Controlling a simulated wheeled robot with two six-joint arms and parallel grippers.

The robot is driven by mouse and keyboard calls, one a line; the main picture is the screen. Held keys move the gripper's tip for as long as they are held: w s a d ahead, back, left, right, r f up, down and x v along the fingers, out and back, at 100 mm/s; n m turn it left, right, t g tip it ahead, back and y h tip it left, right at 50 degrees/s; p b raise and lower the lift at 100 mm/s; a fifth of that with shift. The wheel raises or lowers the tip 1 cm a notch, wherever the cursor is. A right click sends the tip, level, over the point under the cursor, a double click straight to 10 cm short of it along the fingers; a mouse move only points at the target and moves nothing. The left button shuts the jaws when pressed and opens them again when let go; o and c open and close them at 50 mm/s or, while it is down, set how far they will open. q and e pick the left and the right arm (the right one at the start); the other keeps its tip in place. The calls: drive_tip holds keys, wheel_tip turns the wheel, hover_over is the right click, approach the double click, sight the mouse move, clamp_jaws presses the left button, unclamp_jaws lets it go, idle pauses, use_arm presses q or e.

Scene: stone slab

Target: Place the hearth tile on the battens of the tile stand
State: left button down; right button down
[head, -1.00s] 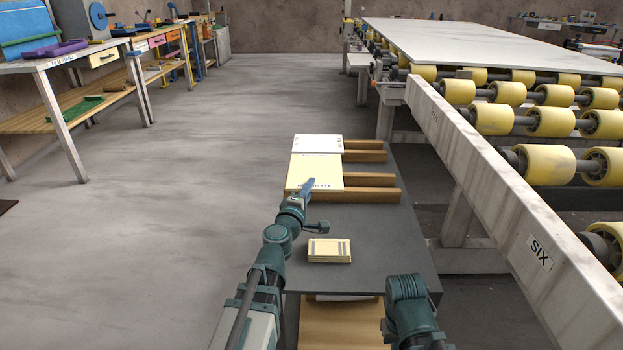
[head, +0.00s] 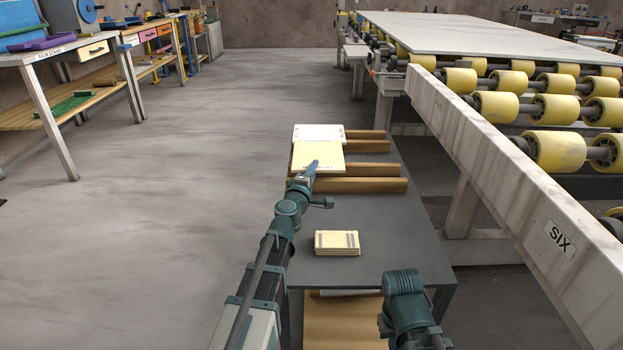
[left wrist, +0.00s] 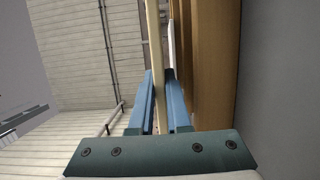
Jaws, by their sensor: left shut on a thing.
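The hearth tile (head: 318,153) is a cream, flat square with small print along its near edge. My left gripper (head: 312,169) is shut on that near edge; the wrist view shows the tile (left wrist: 154,35) edge-on between the blue fingers (left wrist: 158,102). The tile stand's brown wooden battens (head: 378,171) run left to right on a dark table. The tile is over the left part of the battens; I cannot tell whether it touches them. The battens also show beside it in the left wrist view (left wrist: 213,60). My right arm shows at the lower right, its gripper out of view.
A white tile or plate (head: 318,130) with small marks lies just behind the held tile. A small stack of cream tiles (head: 337,241) sits on the dark table (head: 385,220) nearer me. A roller conveyor with a pale beam (head: 490,150) stands to the right. Open floor lies left.

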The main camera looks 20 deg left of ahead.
use_arm(q)
drive_tip(key=shift+f, duration=0.45)
drive_tip(key=shift+r, duration=0.15)
use_arm(e)
drive_tip(key=shift+f, duration=0.3)
drive_tip(key=shift+f, duration=0.15)
use_arm(q)
drive_tip(key=shift+f+b, duration=0.45)
drive_tip(key=shift+f, duration=0.1)
use_arm(e)
drive_tip(key=shift+f, duration=0.35)
use_arm(q)
drive_tip(key=shift+f, duration=0.1)
use_arm(e)
drive_tip(key=shift+f, duration=0.15)
use_arm(q)
drive_tip(key=c, duration=0.9)
unclamp_jaws()
drive_tip(key=shift+r, duration=0.2)
